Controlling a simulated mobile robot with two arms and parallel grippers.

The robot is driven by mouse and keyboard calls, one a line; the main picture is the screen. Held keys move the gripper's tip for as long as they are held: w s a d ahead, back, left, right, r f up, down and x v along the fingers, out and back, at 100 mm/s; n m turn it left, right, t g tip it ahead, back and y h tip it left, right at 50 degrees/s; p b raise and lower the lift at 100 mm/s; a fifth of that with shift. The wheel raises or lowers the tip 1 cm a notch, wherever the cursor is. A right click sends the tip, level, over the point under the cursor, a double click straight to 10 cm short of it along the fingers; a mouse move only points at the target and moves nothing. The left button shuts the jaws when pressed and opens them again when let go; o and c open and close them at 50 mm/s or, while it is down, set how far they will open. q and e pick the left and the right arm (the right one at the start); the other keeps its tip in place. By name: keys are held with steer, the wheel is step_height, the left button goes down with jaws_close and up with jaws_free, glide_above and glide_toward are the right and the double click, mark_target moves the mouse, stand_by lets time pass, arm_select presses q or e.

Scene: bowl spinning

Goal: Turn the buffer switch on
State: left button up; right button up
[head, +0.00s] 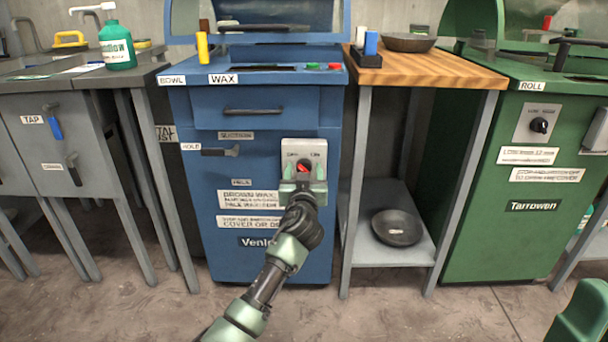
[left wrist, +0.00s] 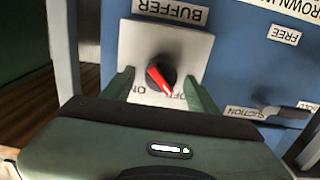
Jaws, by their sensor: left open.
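The buffer switch (head: 303,165) is a round knob with a red pointer on a light grey plate (head: 316,147) on the front of the blue machine. In the left wrist view the knob (left wrist: 160,73) appears upside down under the BUFFER label (left wrist: 170,11). Its red pointer with a pale tip slants toward the OFF lettering; ON is on the other side. My left gripper (head: 304,173) is open, with one finger on each side of the knob. In the left wrist view its fingers (left wrist: 158,80) look apart from the knob.
A wooden-topped stand (head: 435,68) with dark bowls is at right, beside a green machine (head: 480,215). Floor in front is clear.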

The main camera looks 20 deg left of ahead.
arm_select(q)
steer(key=shift+c, duration=0.3)
jaws_close()
